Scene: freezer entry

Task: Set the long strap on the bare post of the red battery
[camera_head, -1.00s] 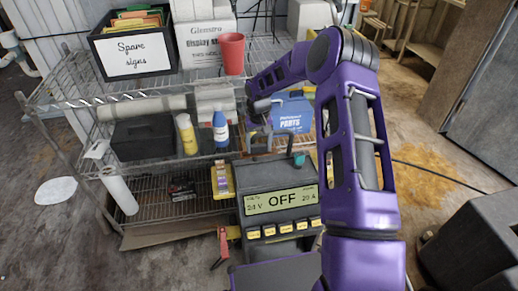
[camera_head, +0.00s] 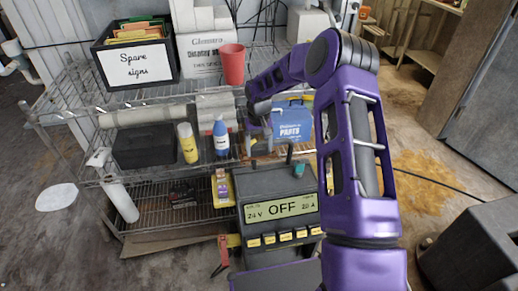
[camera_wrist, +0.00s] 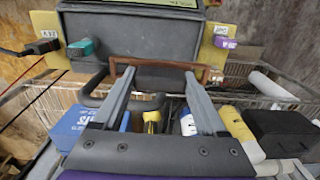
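My gripper (camera_wrist: 160,72) is over the shelf behind the grey charger box (camera_head: 281,185) in the head view, mostly hidden by its own wrist. In the wrist view its two fingers stand wide apart. A thin copper-brown strap-like bar (camera_wrist: 160,63) with bent ends crosses at the fingertips, close to the box (camera_wrist: 165,45). I cannot tell whether it touches the fingers. A grey bent bar (camera_wrist: 135,104) passes by the left finger. A teal cap (camera_head: 299,167) stands on the box and also shows in the wrist view (camera_wrist: 80,47). I cannot make out a red battery or its bare post.
The wire shelf holds a blue parts box (camera_head: 292,122), a blue bottle (camera_head: 221,137), a yellow bottle (camera_head: 187,144) and a dark box (camera_head: 143,147). A red cup (camera_head: 232,65) stands on the top shelf. A dark block (camera_head: 470,250) is at right.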

